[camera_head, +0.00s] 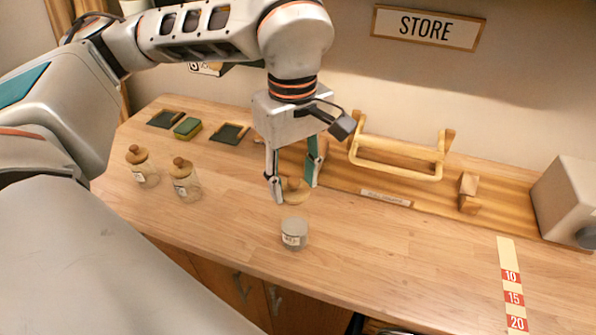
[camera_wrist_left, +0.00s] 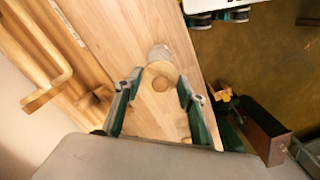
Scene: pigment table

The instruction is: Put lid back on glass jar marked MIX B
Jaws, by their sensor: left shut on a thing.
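A small glass jar (camera_head: 294,234) without a lid stands upright near the table's front edge. Its white label is too small to read surely. My left gripper (camera_head: 294,184) points down and is shut on a round wooden lid (camera_head: 293,195). The lid is held above and slightly behind the jar, apart from it. In the left wrist view the lid (camera_wrist_left: 160,74) sits between the fingertips, its knob toward the camera. It partly hides the jar (camera_wrist_left: 158,52) beyond it. My right gripper is not in view.
Two lidded glass jars (camera_head: 187,186) (camera_head: 143,170) stand to the left on the wooden table (camera_head: 240,220). Dark trays (camera_head: 229,133) and a green sponge (camera_head: 187,128) lie behind. A wooden rack (camera_head: 397,158) and a grey box (camera_head: 568,200) stand at the back right.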

